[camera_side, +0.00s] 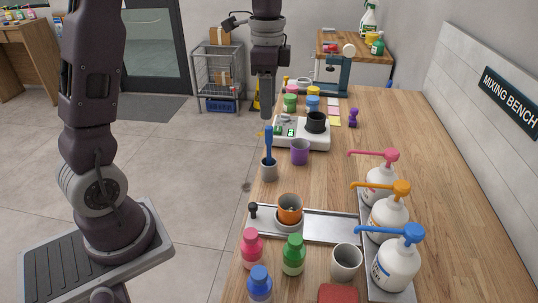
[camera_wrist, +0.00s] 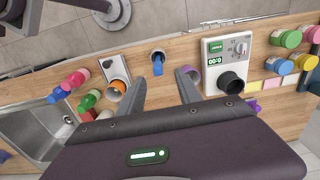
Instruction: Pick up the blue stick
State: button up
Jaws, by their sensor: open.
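A purple cup (camera_side: 300,152) stands close to the right of the stick's cup. An orange cup (camera_side: 289,208), bottles and pump dispensers stand nearer the camera. Bare wood lies right of the purple cup.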

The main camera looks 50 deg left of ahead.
aim_at(269, 126)
jog(key=f, duration=0.7)
jog(key=shift+d+f, duration=0.25)
grip_shut()
